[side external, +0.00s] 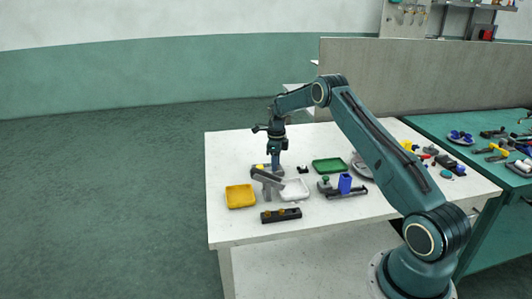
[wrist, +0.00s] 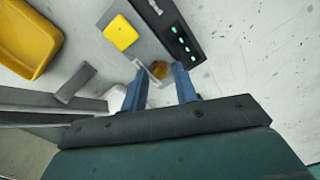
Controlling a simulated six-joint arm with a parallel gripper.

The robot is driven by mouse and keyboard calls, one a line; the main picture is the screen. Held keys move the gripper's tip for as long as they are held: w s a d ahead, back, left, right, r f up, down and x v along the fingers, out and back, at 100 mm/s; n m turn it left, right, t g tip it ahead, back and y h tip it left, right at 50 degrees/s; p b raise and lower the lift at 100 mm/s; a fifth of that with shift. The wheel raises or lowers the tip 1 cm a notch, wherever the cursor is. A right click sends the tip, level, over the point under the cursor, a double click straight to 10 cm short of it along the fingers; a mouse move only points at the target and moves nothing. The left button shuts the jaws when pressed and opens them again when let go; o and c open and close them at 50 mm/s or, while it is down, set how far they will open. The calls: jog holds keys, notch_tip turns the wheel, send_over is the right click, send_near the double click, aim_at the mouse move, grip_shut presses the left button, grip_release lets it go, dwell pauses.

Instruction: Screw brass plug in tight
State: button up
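A brass plug (wrist: 160,70) shows in the wrist view at the near end of a grey fixture (wrist: 146,38), partly hidden by a grey edge. My gripper (wrist: 160,78) has its two blue fingers apart, one on each side of the plug, with what looks like a narrow gap beside it. In the side view my gripper (side external: 274,172) points straight down, low over the fixture, behind a grey angled part (side external: 267,179). The plug at the fingertips is too small to make out there. I cannot tell how deep it sits.
A yellow tray (side external: 240,196), a white tray (side external: 294,189) and a green tray (side external: 328,165) stand around the fixture. A black block (side external: 281,215) with brass pieces lies in front. The fixture carries a yellow square (wrist: 121,33) and a black strip with green lights (wrist: 178,32).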

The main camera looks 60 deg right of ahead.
jog(key=shift+r, duration=0.1)
jog(key=shift+r, duration=2.15)
jog(key=shift+a+r, duration=0.15)
jog(key=shift+r, duration=0.1)
jog(key=s+a+r+n+t, duration=0.1)
jog(key=s+a+r+n, duration=0.4)
jog(key=a+r+n, duration=0.45)
jog(key=s+a+r+n+t, duration=0.2)
jog(key=s+a+r+n, duration=0.35)
jog(key=a+r, duration=0.65)
jog(key=s+a+r+n+t, duration=0.1)
jog(key=s+a+r+n, duration=0.5)
jog(key=s+n, duration=0.3)
jog(key=s+a+f+n, duration=0.2)
jog(key=s+n, duration=0.2)
jog(key=s, duration=0.3)
jog(key=s+a+f+n+t, duration=0.1)
jog(key=s+a+f+n, duration=0.1)
jog(key=s, duration=0.5)
jog(key=shift+s+a+n+t, duration=0.35)
jog(key=shift+a+n, duration=0.2)
jog(key=shift+n, duration=0.45)
